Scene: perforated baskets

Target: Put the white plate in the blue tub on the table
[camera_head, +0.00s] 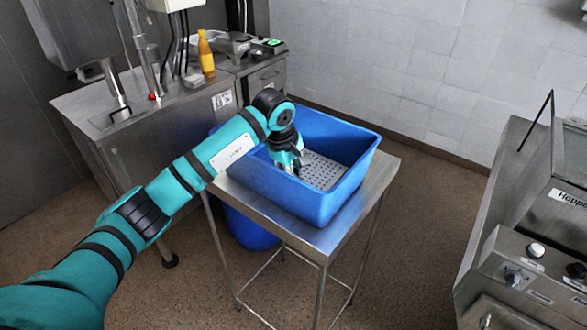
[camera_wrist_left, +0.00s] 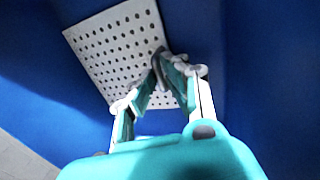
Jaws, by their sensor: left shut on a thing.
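The white plate (camera_head: 323,171) is a flat square full of small holes. In the head view it is inside the blue tub (camera_head: 318,203), which stands on a small steel table (camera_head: 343,232). My left gripper (camera_head: 297,173) reaches down into the tub and is shut on the plate's near edge. In the left wrist view the fingers (camera_wrist_left: 156,72) close at the edge of the plate (camera_wrist_left: 100,42), with the tub's blue wall (camera_wrist_left: 265,60) around. I cannot tell whether the plate touches the tub's floor. My right gripper is not in view.
A steel counter (camera_head: 135,120) with a yellow bottle (camera_head: 205,55) and a scale (camera_head: 268,44) stands behind at the left. A steel machine (camera_head: 530,220) stands at the right. A blue bin (camera_head: 248,230) is beneath the table. Floor between table and machine is clear.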

